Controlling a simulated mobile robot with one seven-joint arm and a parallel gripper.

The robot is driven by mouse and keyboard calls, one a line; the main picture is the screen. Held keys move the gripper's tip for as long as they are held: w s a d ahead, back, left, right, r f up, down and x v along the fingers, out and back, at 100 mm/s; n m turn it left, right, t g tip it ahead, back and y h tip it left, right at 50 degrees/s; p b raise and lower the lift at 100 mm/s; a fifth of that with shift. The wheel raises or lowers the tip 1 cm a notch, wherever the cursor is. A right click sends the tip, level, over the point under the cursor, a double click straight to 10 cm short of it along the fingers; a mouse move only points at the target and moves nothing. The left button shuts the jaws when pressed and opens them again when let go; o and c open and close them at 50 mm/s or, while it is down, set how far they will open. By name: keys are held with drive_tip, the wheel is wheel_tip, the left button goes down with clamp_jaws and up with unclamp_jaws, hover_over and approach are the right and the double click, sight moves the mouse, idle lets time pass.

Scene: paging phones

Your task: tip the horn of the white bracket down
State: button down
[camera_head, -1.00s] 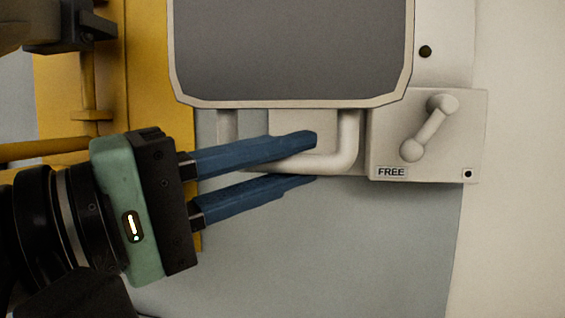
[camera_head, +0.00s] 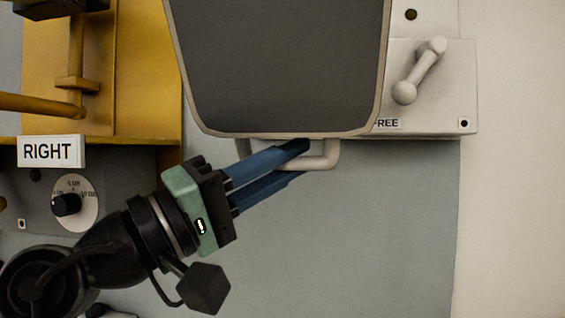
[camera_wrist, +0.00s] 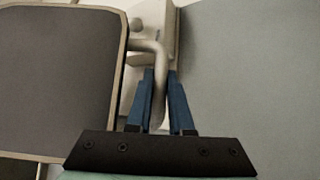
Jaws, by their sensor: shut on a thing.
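The horn (camera_head: 285,65) is a large dark grey panel with a pale rim, tapering toward its lower edge. A white U-shaped bar (camera_head: 329,158) hangs below that edge. My gripper (camera_head: 303,162) is shut on the bar, with its blue fingers on either side of it. In the wrist view, the bar (camera_wrist: 157,62) runs down between the fingers, and the horn (camera_wrist: 60,80) fills the left side. The white bracket's box (camera_head: 455,95) stands to the right with a lever (camera_head: 419,70). The horn's lower corner partly covers its FREE label (camera_head: 388,124).
A yellow frame (camera_head: 150,80) with a yellow bar is at the left. Below it are a RIGHT label (camera_head: 50,151) and a panel with a black knob (camera_head: 66,204). The grey wall (camera_head: 390,240) below the horn is clear.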

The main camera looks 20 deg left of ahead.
drive_tip(key=shift+w+f, duration=0.15)
drive_tip(key=shift+w, duration=0.25)
drive_tip(key=c, duration=1.1)
unclamp_jaws()
drive_tip(key=shift+o, duration=1.4)
drive_tip(key=shift+w, duration=0.15)
